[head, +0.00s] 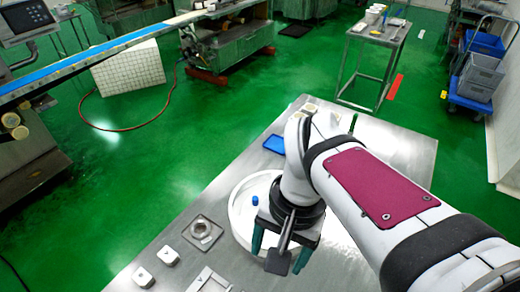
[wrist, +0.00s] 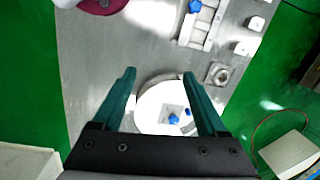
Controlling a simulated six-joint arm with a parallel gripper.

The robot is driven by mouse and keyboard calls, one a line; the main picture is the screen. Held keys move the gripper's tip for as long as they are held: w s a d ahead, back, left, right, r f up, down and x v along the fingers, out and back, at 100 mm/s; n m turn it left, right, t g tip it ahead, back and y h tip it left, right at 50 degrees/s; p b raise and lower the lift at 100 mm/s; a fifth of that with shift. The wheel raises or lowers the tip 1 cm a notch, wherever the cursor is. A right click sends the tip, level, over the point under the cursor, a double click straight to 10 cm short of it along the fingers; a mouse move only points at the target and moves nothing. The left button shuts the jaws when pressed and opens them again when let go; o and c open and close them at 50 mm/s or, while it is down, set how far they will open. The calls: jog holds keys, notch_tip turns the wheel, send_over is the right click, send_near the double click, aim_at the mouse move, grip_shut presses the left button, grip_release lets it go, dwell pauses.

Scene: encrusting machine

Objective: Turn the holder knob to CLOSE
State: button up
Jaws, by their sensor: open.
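Several blue knobs show in the wrist view. One star-shaped blue knob (wrist: 195,6) is on a silver slotted frame (wrist: 203,22) at the top edge. Another blue knob (wrist: 173,119) lies within a white round dish (wrist: 148,109), with a small blue piece (wrist: 187,112) beside it. I cannot tell which is the holder knob, and no OPEN or CLOSE marking is readable. My gripper (wrist: 159,76) is open and empty, its teal fingers apart over the dish area. In the head view my gripper (head: 280,250) is above the dish (head: 240,222), touching no knob that I can see.
The steel table (head: 170,225) holds a square plate with a round hole (head: 202,231), small white blocks (head: 169,255) and a blue tray (head: 275,144). My arm hides the table's right part. A steel side table (head: 378,35) stands at the back.

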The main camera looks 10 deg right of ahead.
jog(key=w+d+f+m+h, duration=0.1)
jog(key=w+d+m, duration=0.2)
jog(key=w, duration=0.9)
jog(key=w+d+m, duration=0.2)
jog(key=w+d, duration=0.2)
jog(key=w, duration=0.7)
jog(key=f, duration=1.6)
jog(key=shift+w+a, duration=0.1)
jog(key=shift+a, duration=0.1)
grip_shut()
jog(key=shift+r, duration=0.1)
